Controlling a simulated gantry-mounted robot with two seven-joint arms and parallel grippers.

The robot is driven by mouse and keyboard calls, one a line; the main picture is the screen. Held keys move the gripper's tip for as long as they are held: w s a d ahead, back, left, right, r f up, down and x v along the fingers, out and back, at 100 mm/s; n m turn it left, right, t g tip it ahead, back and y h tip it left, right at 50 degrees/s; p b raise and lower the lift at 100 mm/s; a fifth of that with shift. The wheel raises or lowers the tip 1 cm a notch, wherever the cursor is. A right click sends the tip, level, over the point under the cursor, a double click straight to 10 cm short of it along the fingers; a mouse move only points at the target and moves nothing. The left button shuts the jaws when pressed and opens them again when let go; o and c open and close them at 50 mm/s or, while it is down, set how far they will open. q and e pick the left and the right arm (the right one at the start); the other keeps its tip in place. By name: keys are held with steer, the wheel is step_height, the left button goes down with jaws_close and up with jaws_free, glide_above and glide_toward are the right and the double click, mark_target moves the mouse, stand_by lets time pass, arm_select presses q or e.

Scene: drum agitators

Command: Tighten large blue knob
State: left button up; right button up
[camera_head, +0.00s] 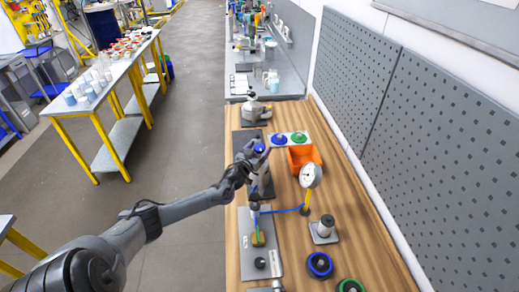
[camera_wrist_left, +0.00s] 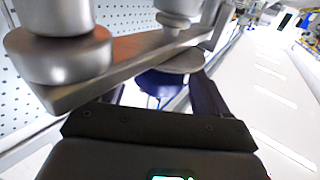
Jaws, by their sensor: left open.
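The blue knob (camera_head: 259,148) sits on top of a metal device in the middle of the workbench in the head view. It also shows as a dark blue round shape (camera_wrist_left: 160,84) in the left wrist view, partly hidden behind a metal bar. My left gripper (camera_head: 255,157) is right at the knob, its arm reaching in from the left. In the wrist view its two dark fingers (camera_wrist_left: 160,97) are apart, with the blue knob showing in the gap between them. I cannot tell whether they touch it. My right gripper is not in view.
A plate with a blue disc (camera_head: 278,139) and a green disc (camera_head: 299,136) lies behind an orange bin (camera_head: 303,157). A round white head (camera_head: 311,175) on a yellow post stands nearby. Blue (camera_head: 320,264) and green (camera_head: 350,286) rings lie in front. A perforated wall (camera_head: 440,130) bounds the right.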

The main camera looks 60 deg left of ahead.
arm_select(q)
steer(key=shift+w+a, duration=0.15)
steer(key=shift+w, duration=0.2)
steer(key=shift+c, duration=0.2)
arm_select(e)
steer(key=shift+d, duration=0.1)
arm_select(q)
steer(key=c, duration=0.9)
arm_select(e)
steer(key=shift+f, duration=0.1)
